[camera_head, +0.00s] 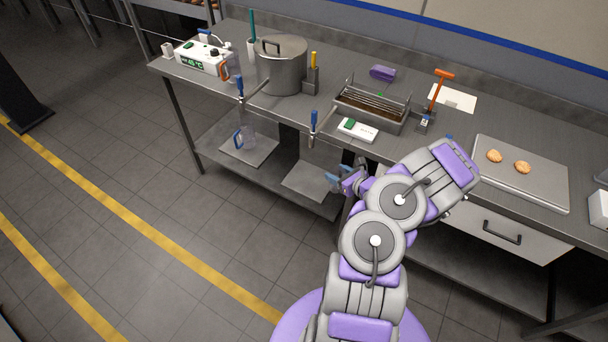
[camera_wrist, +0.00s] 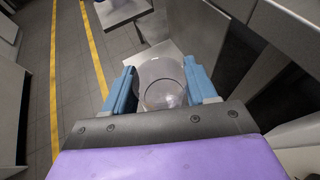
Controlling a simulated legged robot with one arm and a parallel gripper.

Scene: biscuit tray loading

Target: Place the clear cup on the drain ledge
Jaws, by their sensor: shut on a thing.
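The clear cup (camera_wrist: 163,94) is between the two blue fingers of my gripper (camera_wrist: 162,88) in the wrist view. My gripper is shut on its sides. In the head view my gripper (camera_head: 346,182) is low at the front of the bench, partly hidden by my own arm, and the cup is hard to make out there. A flat grey plate (camera_head: 308,182) at lower-shelf height is just left of my gripper; it also shows beyond the cup in the wrist view (camera_wrist: 178,48). I cannot tell for sure whether this plate is the drain ledge.
A clear jug with a blue handle (camera_head: 247,138) stands on another grey plate (camera_head: 262,152) farther left. The bench top (camera_head: 225,100) above carries a steel pot (camera_head: 280,70), a wire-rack fryer (camera_head: 370,108) and a tray (camera_head: 520,190) with two biscuits.

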